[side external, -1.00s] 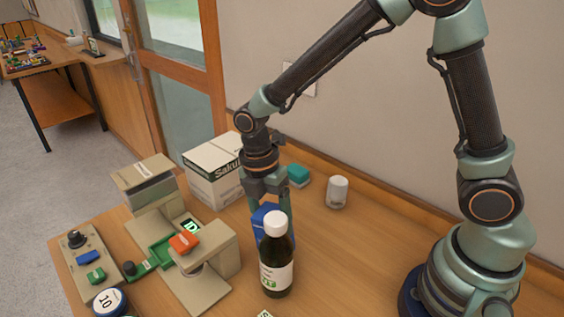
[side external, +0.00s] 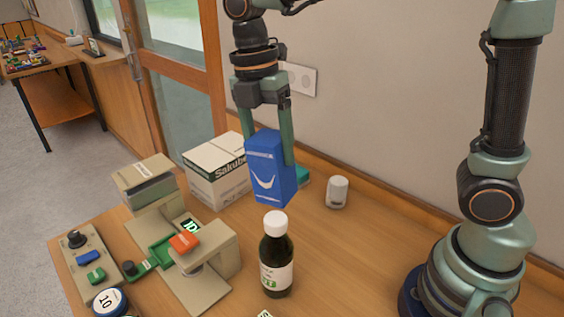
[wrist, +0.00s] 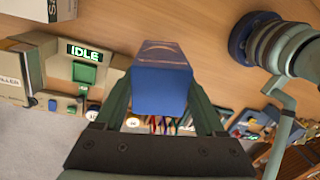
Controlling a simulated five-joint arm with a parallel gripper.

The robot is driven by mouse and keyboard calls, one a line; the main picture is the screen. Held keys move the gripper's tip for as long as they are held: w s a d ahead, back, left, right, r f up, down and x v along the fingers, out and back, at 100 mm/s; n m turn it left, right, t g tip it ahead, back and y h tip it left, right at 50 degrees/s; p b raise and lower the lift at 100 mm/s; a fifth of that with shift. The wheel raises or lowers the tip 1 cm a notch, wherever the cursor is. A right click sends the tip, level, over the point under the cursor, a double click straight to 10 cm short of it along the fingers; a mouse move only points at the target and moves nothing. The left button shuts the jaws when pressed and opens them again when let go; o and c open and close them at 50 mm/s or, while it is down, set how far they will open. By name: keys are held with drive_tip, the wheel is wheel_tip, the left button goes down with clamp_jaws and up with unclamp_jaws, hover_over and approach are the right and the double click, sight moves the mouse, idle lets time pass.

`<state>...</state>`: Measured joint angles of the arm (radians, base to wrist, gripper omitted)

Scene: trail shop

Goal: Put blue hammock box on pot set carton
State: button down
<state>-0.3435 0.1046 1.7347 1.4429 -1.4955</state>
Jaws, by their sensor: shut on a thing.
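The blue hammock box (side external: 268,168) is upright in my gripper (side external: 277,150), held in the air above the table in the side view. It also shows between the fingers in the wrist view (wrist: 161,88). My gripper is shut on it. A corner of a carton (wrist: 22,15) shows at the top left of the wrist view.
A dark bottle with white cap (side external: 277,262) stands in front of the held box. A beige machine (side external: 205,285) with a green tray and orange block is at left. A white cylinder (side external: 337,192) and a partly hidden teal item (side external: 303,175) stand near the wall.

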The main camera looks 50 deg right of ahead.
sight(259, 133)
drive_tip(key=shift+r, duration=0.95)
drive_tip(key=w+d+f+m, duration=0.2)
drive_tip(key=d+f+m, duration=0.1)
drive_tip(key=d+m, duration=0.25)
drive_tip(key=w+d+f+m, duration=0.1)
drive_tip(key=d+f+m, duration=0.25)
drive_tip(key=d, duration=0.25)
wheel_tip(259, 133, up, 9)
drive_tip(key=w+m, duration=0.2)
drive_tip(key=m, duration=0.7)
drive_tip(key=s+f+m, duration=0.3)
drive_tip(key=s+f, duration=0.2)
drive_tip(key=f, duration=0.6)
drive_tip(key=shift+s+d+t+y, duration=0.25)
drive_tip(key=shift+d+t+y, duration=0.05)
drive_tip(key=w+a+r+n, duration=0.1)
drive_tip(key=a+r, duration=0.2)
drive_tip(key=a, duration=0.1)
drive_tip(key=w+a+r+n, duration=0.1)
drive_tip(key=a+r+n, duration=0.1)
drive_tip(key=a+r, duration=0.1)
drive_tip(key=w+a+r+n, duration=0.1)
drive_tip(key=a+r, duration=0.1)
drive_tip(key=a, duration=0.2)
drive_tip(key=shift+w+a+r+t, duration=0.1)
drive_tip(key=shift+a+r+t, duration=0.2)
drive_tip(key=shift+r+t, duration=0.1)
drive_tip(key=shift+a+f, duration=0.2)
drive_tip(key=shift+f, duration=0.05)
wheel_tip(259, 133, down, 19)
